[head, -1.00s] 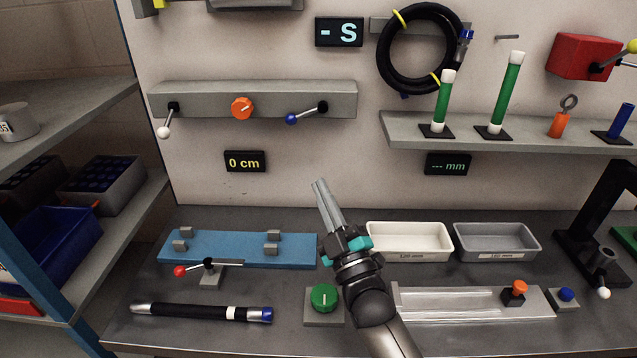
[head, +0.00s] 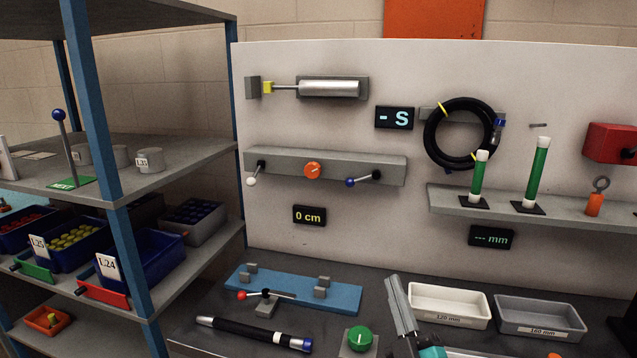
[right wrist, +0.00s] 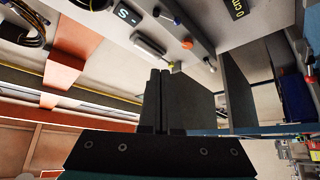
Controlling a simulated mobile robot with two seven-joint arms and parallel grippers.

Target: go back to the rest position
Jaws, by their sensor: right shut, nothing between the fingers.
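My right gripper (head: 402,308) shows at the bottom of the head view, pointing up above the bench, left of the white tray. Its two fingers are together with nothing between them. In the right wrist view the shut fingers (right wrist: 160,100) stand side by side, empty, with the back panel and its displays beyond. My left gripper is in neither view.
A black hose (head: 255,330) lies at the bench front, by a green knob (head: 359,338) and a blue fixture (head: 340,295). A white tray (head: 448,320) and a grey tray (head: 540,331) stand to the right. A blue-post shelf (head: 140,270) with bins is at left.

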